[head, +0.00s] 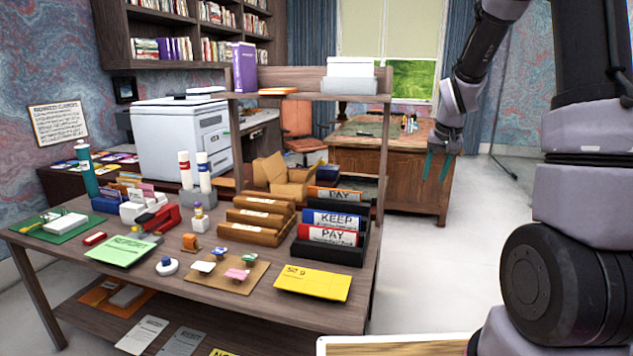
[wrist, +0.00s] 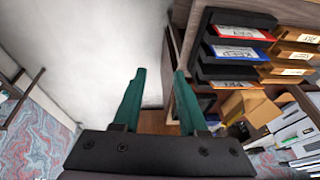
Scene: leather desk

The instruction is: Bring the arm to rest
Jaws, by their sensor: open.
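My gripper (head: 436,166) hangs in the air to the right of the wooden desk (head: 330,292) in the head view, with its green fingers pointing down. The fingers stand apart and hold nothing. In the wrist view my gripper (wrist: 160,95) shows open, with pale floor and a bit of the desk's edge beyond it. My arm comes in from the right side of the head view, bent, with its dark and grey links raised. The gripper appears apart from the desk and from the things on it.
A black file rack (head: 325,250) with labelled folders stands at the desk's right edge. A shelf (head: 310,97) rises behind it. A yellow card (head: 312,284) and a green notepad (head: 121,250) lie on the desk. A brown desk (head: 400,165) stands behind. Floor (head: 470,250) to the right is clear.

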